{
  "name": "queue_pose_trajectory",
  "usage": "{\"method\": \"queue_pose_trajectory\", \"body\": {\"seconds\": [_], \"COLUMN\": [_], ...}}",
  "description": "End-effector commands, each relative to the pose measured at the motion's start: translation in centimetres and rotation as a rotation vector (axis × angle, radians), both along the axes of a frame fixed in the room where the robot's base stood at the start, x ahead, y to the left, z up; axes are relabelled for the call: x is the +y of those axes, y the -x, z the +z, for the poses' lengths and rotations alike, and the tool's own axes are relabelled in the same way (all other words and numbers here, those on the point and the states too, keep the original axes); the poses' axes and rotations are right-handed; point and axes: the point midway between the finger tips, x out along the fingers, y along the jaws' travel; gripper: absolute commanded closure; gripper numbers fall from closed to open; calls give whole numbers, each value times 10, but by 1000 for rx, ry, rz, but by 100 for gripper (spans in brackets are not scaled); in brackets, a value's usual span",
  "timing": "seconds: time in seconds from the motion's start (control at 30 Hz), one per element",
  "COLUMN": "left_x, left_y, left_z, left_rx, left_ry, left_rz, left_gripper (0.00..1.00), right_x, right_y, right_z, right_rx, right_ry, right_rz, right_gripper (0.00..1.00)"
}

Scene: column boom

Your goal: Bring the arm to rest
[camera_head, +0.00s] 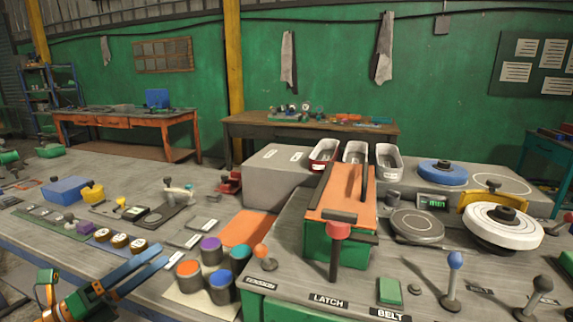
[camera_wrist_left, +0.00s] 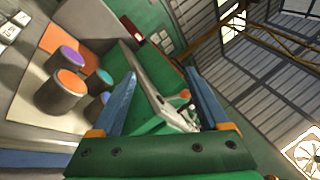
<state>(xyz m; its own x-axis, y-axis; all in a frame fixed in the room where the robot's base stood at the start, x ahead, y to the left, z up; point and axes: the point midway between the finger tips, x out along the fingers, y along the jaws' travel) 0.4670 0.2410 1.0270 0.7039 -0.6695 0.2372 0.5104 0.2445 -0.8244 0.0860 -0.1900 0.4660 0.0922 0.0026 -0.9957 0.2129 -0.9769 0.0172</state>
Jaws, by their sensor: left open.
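My left gripper (camera_head: 160,257) comes in low from the left of the head view, with its two long blue fingers pointing right and away over the front of the bench. In the left wrist view my left gripper (camera_wrist_left: 160,74) has its fingers spread apart, open, with nothing held between them. It is left of a group of cups with orange, purple, teal and blue tops, such as the orange-topped cup (camera_head: 189,275), and apart from them as far as I can tell. My right gripper is not in view.
A green and orange machine (camera_head: 335,250) with a red-topped lever stands on the grey bench. An orange-knobbed lever (camera_head: 265,258) and a blue-knobbed lever (camera_head: 453,280) rise from the front panel. Several round brown pieces (camera_head: 118,241) lie just beyond my left gripper.

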Motion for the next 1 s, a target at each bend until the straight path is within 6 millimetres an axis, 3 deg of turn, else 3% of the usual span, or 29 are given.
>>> {"method": "queue_pose_trajectory", "body": {"seconds": [0.1, 0.17, 0.27, 0.33, 0.37, 0.4, 0.53, 0.67, 0.77, 0.8, 0.9, 1.0], "left_x": [56, 90, 148, 185, 190, 190, 186, 168, 140, 125, 82, 32], "left_y": [-34, -48, -59, -57, -55, -52, -30, 13, 67, 94, 168, 249], "left_z": [11, 8, -15, -44, -66, -98, -194, -297, -380, -411, -478, -526], "left_rx": [159, 250, 409, 519, 563, 612, 769, 955, 1126, 1198, 1382, 1567], "left_ry": [331, 529, 889, 1156, 1213, 1228, 1291, 1345, 1373, 1380, 1382, 1364], "left_rz": [222, 338, 536, 680, 721, 755, 880, 1023, 1152, 1205, 1337, 1464], "left_gripper": [22, 22, 22, 22, 22, 22, 22, 22, 22, 22, 22, 22], "right_x": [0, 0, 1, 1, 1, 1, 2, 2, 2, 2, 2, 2], "right_y": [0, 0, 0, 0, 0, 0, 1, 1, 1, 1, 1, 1], "right_z": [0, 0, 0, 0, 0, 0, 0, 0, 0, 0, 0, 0], "right_rx": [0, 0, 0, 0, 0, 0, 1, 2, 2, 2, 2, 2], "right_ry": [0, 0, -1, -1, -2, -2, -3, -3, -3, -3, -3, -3], "right_rz": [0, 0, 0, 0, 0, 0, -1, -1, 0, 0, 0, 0], "right_gripper": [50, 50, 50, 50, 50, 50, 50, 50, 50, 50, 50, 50]}}
